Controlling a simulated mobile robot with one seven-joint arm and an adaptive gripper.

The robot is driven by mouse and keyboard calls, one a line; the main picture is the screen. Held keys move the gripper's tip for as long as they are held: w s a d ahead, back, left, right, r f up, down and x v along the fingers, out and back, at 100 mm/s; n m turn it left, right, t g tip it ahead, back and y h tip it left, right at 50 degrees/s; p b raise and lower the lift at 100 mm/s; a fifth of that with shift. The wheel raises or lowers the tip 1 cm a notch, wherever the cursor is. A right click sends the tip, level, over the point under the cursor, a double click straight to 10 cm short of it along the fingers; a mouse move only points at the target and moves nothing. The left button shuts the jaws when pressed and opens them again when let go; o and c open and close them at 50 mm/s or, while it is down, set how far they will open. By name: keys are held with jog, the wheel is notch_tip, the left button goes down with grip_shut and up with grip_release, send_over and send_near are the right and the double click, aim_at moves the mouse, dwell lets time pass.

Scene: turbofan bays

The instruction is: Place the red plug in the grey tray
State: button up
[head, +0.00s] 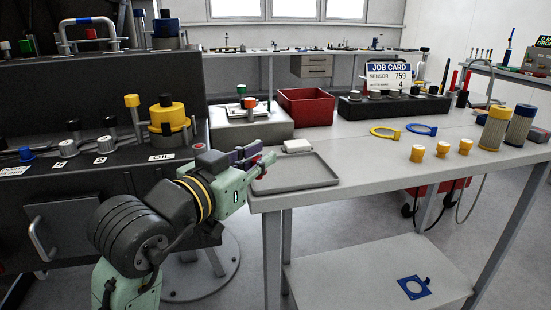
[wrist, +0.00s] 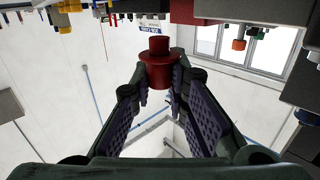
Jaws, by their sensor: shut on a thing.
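The red plug (wrist: 159,72) is between the two fingertips of my gripper (wrist: 163,88), and its stepped, round body shows clearly in the wrist view. In the head view my gripper (head: 262,161) reaches over the left edge of the light table, with a bit of the red plug (head: 269,160) showing at its tip. My gripper is shut on the plug. The shallow grey tray (head: 308,178) lies on the table's near left corner and looks empty. The gripper tip is at the tray's back left side; its height above the tray is hard to tell.
A small white box (head: 297,146) lies just behind the tray. A red bin (head: 305,107) and a light block (head: 250,123) with knobs stand further back. Several yellow-white plugs (head: 417,153) stand to the right. The dark bay panel (head: 70,180) is left of the table.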

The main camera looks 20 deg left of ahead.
jog(key=p, duration=0.1)
send_over(269, 175)
jog(key=s, duration=0.1)
jog(key=shift+s+d+f, duration=0.1)
jog(key=shift+s+f, duration=0.1)
jog(key=shift+f, duration=0.1)
jog(key=f, duration=0.1)
jog(key=w+f, duration=0.1)
jog(key=f, duration=0.1)
jog(key=shift+w+f+p, duration=0.15)
jog(key=shift+p, duration=0.2)
jog(key=shift+f, duration=0.2)
jog(key=shift+f, duration=0.2)
jog(key=o, duration=0.8)
jog(key=shift+r, duration=0.15)
